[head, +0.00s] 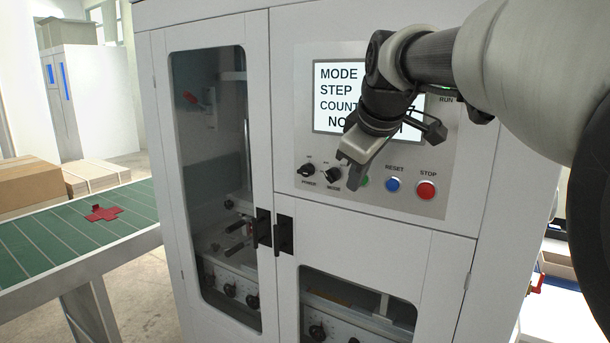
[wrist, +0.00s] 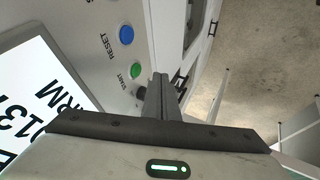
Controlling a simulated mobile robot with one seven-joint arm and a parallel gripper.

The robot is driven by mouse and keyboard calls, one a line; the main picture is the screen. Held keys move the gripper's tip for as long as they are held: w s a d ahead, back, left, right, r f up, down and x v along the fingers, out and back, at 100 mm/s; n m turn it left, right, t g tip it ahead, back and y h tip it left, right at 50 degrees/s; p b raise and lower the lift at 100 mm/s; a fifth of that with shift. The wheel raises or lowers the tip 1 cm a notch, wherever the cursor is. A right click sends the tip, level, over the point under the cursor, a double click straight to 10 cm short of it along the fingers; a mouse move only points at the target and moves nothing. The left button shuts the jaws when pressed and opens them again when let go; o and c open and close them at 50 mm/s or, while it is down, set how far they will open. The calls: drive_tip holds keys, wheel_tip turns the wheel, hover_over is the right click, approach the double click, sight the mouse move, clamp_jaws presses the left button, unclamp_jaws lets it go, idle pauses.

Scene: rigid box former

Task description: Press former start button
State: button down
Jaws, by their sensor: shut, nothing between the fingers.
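The former is a light grey cabinet with a control panel (head: 440,195) on its upper right. The green start button shows partly behind my gripper in the head view (head: 365,181) and fully in the wrist view (wrist: 135,71), beside the word START. My gripper (head: 349,158) is shut and empty in front of the panel, its tips near the start button and the mode knob (head: 327,175). In the wrist view the closed fingers (wrist: 161,80) appear just right of the green button. I cannot tell whether they touch the panel.
The blue reset button (head: 393,185) and red stop button (head: 426,190) sit right of start. The power knob (head: 307,170) is at the left. The screen (head: 340,85) is partly hidden by my arm. A green conveyor (head: 60,245) carries a red cross-shaped piece (head: 103,213).

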drive_tip(key=v, duration=0.9)
drive_tip(key=shift+r+p, duration=0.3)
drive_tip(key=shift+p, duration=0.05)
idle(0.4)
